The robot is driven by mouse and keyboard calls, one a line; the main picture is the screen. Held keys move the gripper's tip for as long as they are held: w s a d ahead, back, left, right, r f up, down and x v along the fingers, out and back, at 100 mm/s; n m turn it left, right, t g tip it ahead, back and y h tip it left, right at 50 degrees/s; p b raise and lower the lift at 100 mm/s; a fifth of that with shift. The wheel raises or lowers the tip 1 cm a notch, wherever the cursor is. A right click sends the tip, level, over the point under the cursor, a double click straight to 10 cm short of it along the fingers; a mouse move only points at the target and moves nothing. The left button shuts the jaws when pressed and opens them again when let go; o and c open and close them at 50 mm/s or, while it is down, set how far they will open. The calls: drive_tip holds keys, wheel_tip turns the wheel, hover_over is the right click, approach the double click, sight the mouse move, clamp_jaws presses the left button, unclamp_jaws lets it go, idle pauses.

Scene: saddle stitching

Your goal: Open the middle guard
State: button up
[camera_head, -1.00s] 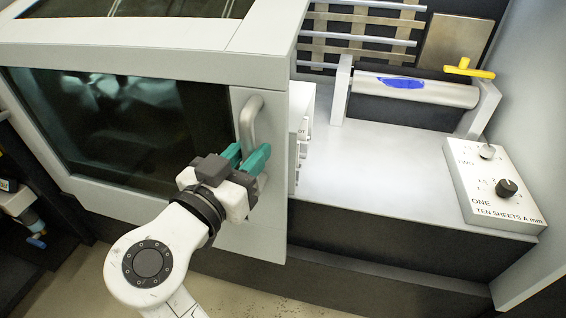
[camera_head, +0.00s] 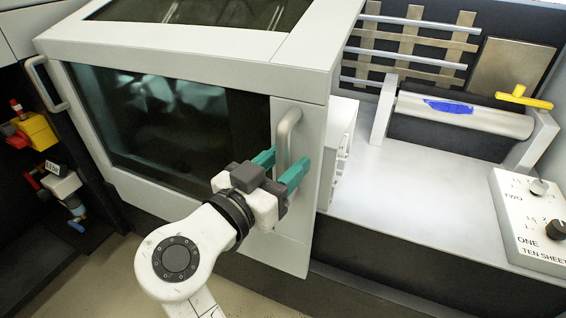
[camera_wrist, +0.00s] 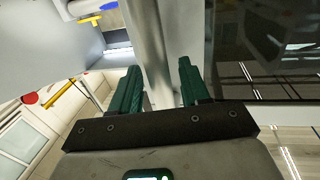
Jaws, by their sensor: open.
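The middle guard (camera_head: 300,85) is a light grey box-shaped cover with a dark window, and it looks shut or nearly so. Its upright grey handle (camera_head: 288,128) is on the right of the front face. My gripper (camera_head: 280,165) is open at the lower part of the handle, with one green finger on each side of it in the picture. In the wrist view, my fingers (camera_wrist: 157,85) are apart and a grey upright bar (camera_wrist: 150,40), which looks like the handle, runs between them. Contact cannot be told.
To the right are a bright shelf (camera_head: 400,200), a roller (camera_head: 465,115) with a yellow lever (camera_head: 523,97), and a knob panel (camera_head: 530,225). At the left, another handle (camera_head: 47,85) and coloured fittings (camera_head: 40,130) show. Floor is visible in front.

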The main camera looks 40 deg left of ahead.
drive_tip(key=s+d+p, duration=0.1)
drive_tip(key=s, duration=0.9)
drive_tip(key=shift+s, duration=0.3)
drive_tip(key=shift+d, duration=0.1)
drive_tip(key=w+d+f+g+h, duration=0.3)
drive_tip(key=w+d+f, duration=0.5)
drive_tip(key=d+f, duration=0.25)
drive_tip(key=s+d+f+g+h, duration=0.1)
drive_tip(key=d+f+g, duration=0.2)
drive_tip(key=d+f, duration=0.45)
drive_tip(key=d+f+m+g, duration=0.1)
drive_tip(key=d+f+g, duration=0.25)
drive_tip(key=d, duration=0.75)
drive_tip(key=s+d+f+g+h, duration=0.1)
drive_tip(key=d+f+g, duration=0.2)
drive_tip(key=d+f, duration=0.55)
drive_tip(key=s+d+f+m+g+y, duration=0.1)
drive_tip(key=s+d+f+g+y, duration=0.3)
drive_tip(key=s+d, duration=1.2)
wheel_tip(320, 180, up, 21)
drive_tip(key=a+h+p, duration=0.1)
drive_tip(key=p, duration=2.1)
